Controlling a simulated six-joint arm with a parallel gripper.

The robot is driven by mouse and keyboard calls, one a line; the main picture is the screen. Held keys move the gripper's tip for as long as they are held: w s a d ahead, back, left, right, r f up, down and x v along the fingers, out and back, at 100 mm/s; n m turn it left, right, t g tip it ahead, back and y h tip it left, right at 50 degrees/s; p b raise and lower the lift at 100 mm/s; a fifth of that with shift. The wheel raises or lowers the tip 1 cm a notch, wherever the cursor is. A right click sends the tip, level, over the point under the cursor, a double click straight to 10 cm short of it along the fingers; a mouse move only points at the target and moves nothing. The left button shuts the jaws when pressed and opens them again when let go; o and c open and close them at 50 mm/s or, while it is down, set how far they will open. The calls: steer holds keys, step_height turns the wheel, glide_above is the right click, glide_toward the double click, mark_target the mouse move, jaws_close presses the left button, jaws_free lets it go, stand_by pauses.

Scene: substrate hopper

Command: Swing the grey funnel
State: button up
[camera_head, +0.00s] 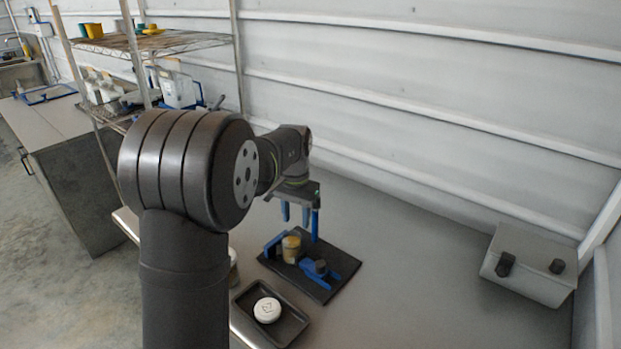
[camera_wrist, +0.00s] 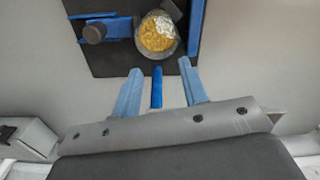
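A round, grey-rimmed vessel with yellow, grainy contents (camera_wrist: 157,36) stands on a black base plate (camera_wrist: 112,58); it also shows in the head view (camera_head: 291,249). I cannot tell for sure whether it is the grey funnel. Blue fixture parts (camera_wrist: 107,27) stand beside it, one carrying a dark round knob (camera_wrist: 94,33). My gripper (camera_wrist: 160,66) is open and empty, its two light blue fingers pointing toward the vessel. In the head view my gripper (camera_head: 295,222) is above the vessel, apart from it. A darker blue bar (camera_wrist: 157,88) shows between the fingers; its depth is unclear.
A dark tray (camera_head: 243,300) with a white round piece (camera_head: 267,310) lies in front of the plate. A grey box with two black knobs (camera_head: 528,264) stands at the right. The table between them is clear. A wire shelf (camera_head: 150,45) stands behind at left.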

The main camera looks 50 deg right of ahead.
steer(key=d+r, duration=0.2)
steer(key=r, duration=0.1)
steer(key=d+r+m, duration=0.1)
steer(key=d+r, duration=0.1)
steer(key=r, duration=0.2)
steer(key=s+d+r+m, duration=0.1)
steer(key=d+r, duration=0.1)
steer(key=r, duration=0.2)
steer(key=shift+d, duration=0.35)
step_height(320, 180, down, 8)
steer(key=shift+r, duration=0.1)
steer(key=shift+f+m, duration=0.3)
steer(key=shift+m, duration=0.2)
steer(key=m, duration=1.2)
steer(key=shift+m, duration=0.4)
steer(key=m, duration=0.4)
steer(key=shift+m, duration=0.3)
steer(key=shift+c, duration=0.2)
